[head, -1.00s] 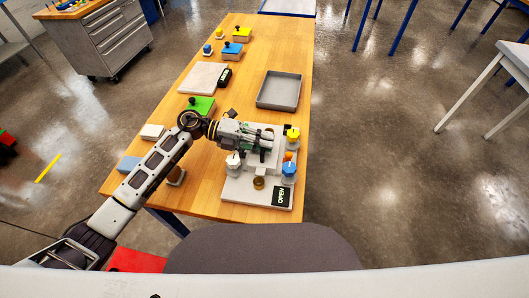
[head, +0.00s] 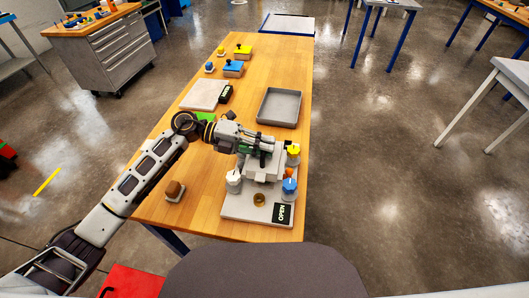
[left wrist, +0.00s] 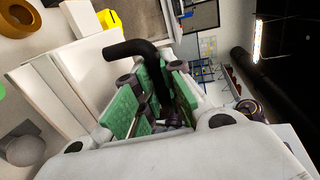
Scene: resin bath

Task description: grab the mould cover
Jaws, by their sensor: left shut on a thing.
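The mould cover is a pale grey block (head: 264,173) under my left gripper, above the white base plate (head: 238,208) of the press station. My left gripper (head: 258,147) is shut on its black handle. In the left wrist view the bent black handle (left wrist: 130,48) sits between the green finger pads of the gripper (left wrist: 152,88), with the pale block (left wrist: 85,70) beside them. The cover seems raised off the plate; the exact gap is hidden. My right gripper is not in view.
Around the plate stand a white-capped pot (head: 233,183), a blue-capped pot (head: 289,188), a yellow-capped pot (head: 293,150), a gold disc (head: 259,200) and an OPEN sign (head: 283,213). A grey tray (head: 279,107) lies empty further back, with bare wood around it.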

